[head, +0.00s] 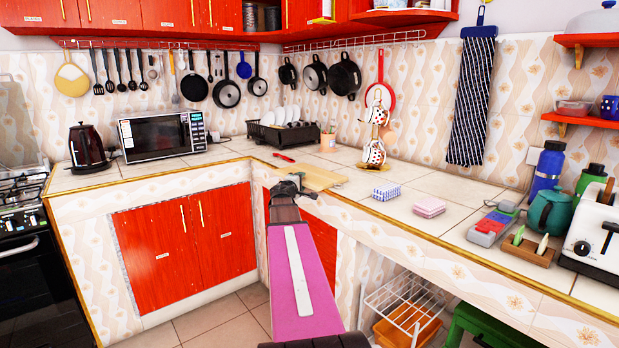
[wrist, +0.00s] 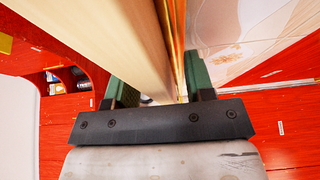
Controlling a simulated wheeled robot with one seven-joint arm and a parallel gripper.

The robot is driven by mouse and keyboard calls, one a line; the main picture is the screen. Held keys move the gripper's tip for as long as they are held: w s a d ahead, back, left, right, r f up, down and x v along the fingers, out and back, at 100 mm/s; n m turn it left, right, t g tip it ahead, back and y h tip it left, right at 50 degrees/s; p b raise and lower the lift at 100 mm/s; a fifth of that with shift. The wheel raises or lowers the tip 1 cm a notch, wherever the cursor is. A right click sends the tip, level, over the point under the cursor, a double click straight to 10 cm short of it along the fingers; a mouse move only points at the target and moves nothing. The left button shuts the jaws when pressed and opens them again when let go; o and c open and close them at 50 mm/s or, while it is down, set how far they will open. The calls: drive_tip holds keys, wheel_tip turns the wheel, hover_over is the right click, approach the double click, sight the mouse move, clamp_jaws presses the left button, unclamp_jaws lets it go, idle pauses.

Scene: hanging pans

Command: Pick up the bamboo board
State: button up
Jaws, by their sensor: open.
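The bamboo board (head: 318,177) is a flat, pale wooden slab lying on the tiled counter near its inner corner and front edge. My gripper (head: 291,183) is at the board's near left end, by the counter edge. In the wrist view the board (wrist: 105,42) is a large beige slab running down toward the space between the fingers. The open gripper (wrist: 160,92) shows green fingers on both sides, with the gold counter trim (wrist: 177,45) also between them. The fingertips are partly hidden, and I cannot tell whether either touches the board.
A red-handled item (head: 284,157) lies behind the board, with a black dish rack (head: 283,135) farther back. A mug stand (head: 376,150) and a blue-white box (head: 387,192) are to the right. Red cabinet doors (head: 187,245) are below the counter.

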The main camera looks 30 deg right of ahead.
clamp_jaws()
drive_tip(key=shift+r, duration=0.1)
